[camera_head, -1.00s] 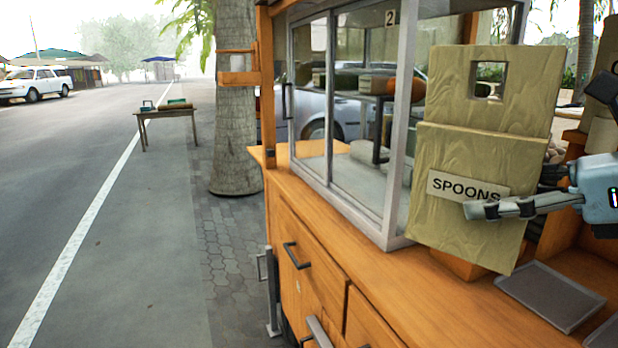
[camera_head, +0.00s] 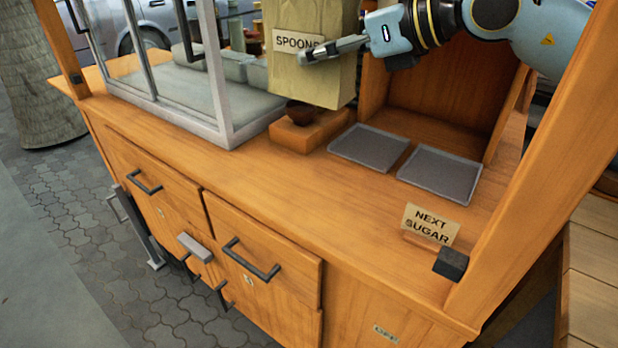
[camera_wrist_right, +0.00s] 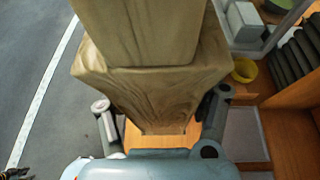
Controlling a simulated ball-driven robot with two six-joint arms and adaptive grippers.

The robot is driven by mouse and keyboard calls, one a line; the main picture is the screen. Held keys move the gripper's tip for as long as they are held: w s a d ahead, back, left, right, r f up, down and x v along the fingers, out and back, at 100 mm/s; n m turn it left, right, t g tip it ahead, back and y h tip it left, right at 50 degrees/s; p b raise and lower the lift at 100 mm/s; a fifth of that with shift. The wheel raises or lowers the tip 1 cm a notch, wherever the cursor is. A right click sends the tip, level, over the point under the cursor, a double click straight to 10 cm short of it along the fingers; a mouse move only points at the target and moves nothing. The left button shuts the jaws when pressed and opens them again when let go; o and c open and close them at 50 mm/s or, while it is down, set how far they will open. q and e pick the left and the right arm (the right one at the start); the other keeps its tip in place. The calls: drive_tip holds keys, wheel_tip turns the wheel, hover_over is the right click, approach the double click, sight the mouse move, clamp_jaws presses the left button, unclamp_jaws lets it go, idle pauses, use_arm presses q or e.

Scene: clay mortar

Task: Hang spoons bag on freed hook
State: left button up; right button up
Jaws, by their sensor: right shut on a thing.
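The spoons bag (camera_head: 318,78) is a tan, creased bag with a label reading SPOONS. It is upright at the top middle of the head view, its top cut off by the frame. My right gripper (camera_head: 335,48) is shut on it, with one finger lying across its front beside the label. In the right wrist view the bag (camera_wrist_right: 150,88) fills the middle between the fingers of the right gripper (camera_wrist_right: 158,112). The bag hangs above the counter, near a small dark bowl on a wooden block. No hook shows in these views. My left gripper is not in view.
A glass display case (camera_head: 222,125) stands left of the bag. Two grey trays (camera_head: 440,173) lie on the wooden counter (camera_head: 330,205). Drawers with handles are below. The counter's front strip is clear.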

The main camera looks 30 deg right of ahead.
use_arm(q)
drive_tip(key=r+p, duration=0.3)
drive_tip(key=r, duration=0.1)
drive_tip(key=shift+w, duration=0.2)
use_arm(e)
drive_tip(key=s+d+f, duration=0.6)
drive_tip(key=s+f, duration=0.2)
drive_tip(key=s, duration=0.1)
drive_tip(key=shift+d+f, duration=0.15)
drive_tip(key=shift+f, duration=0.15)
